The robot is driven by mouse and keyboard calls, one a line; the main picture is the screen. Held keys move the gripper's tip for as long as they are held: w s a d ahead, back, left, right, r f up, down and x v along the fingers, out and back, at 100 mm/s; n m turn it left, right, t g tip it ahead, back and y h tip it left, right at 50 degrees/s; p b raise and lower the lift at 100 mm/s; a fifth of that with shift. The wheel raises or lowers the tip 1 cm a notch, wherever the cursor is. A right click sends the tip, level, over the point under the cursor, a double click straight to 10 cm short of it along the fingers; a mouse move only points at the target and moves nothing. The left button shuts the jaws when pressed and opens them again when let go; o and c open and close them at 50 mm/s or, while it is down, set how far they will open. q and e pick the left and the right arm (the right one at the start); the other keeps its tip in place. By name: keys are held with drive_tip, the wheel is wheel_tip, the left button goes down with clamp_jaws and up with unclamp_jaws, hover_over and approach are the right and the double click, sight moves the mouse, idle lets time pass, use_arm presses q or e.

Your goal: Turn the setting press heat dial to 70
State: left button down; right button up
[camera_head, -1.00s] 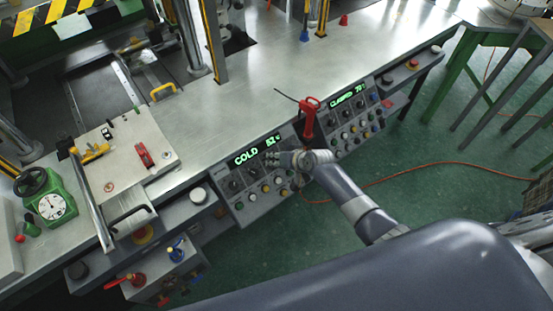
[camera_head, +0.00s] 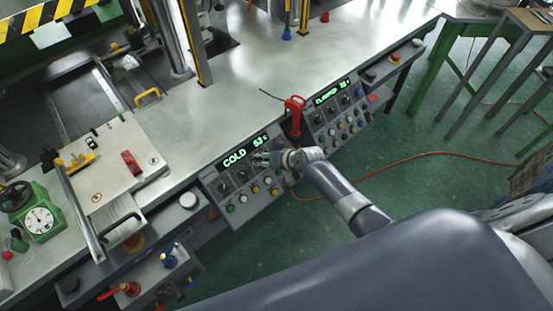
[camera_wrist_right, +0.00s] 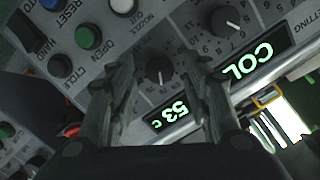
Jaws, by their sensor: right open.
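The COLD control panel (camera_head: 244,172) is on the front of the bench, with a lit green display (camera_head: 245,150). It reads COLD and 53 in the wrist view (camera_wrist_right: 170,116). My right gripper (camera_head: 262,159) is at the panel, just below the number. In the wrist view its open fingers (camera_wrist_right: 160,78) stand on either side of a black dial (camera_wrist_right: 159,70) with a white pointer mark and a printed scale. I cannot tell if they touch it. Another black dial (camera_wrist_right: 225,21) is beside it under the lettering SETTING. My left gripper is not in view.
Coloured buttons, including green (camera_wrist_right: 88,37) and blue (camera_wrist_right: 51,4), are close to the fingers. A red-handled tool (camera_head: 295,112) stands between this panel and a second panel (camera_head: 340,116) to the right.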

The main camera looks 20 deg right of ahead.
drive_tip(key=v, duration=1.1)
drive_tip(key=shift+d, duration=0.1)
drive_tip(key=s+d+f+g+h+b, duration=0.1)
drive_tip(key=s+f, duration=0.5)
drive_tip(key=f, duration=0.4)
drive_tip(key=s+d+f+n+g+h+b, duration=0.1)
drive_tip(key=s+d+f+b, duration=0.1)
drive_tip(key=s+f, duration=0.5)
drive_tip(key=s+d+f+g+h+b, duration=0.1)
drive_tip(key=s+f, duration=0.3)
drive_tip(key=f, duration=0.8)
drive_tip(key=s+f+n+g+b, duration=0.1)
drive_tip(key=s+f, duration=0.4)
drive_tip(key=s, duration=0.4)
drive_tip(key=s+a+f+n+g+b, duration=0.1)
drive_tip(key=s+f, duration=0.4)
drive_tip(key=s, duration=0.4)
drive_tip(key=s+f+n+g+b, duration=0.1)
drive_tip(key=s+f+n+g, duration=0.1)
drive_tip(key=s+f, duration=0.3)
drive_tip(key=s, duration=0.4)
drive_tip(key=shift+a+h+b, duration=0.25)
drive_tip(key=shift+h+b, duration=0.05)
drive_tip(key=shift+h, duration=0.1)
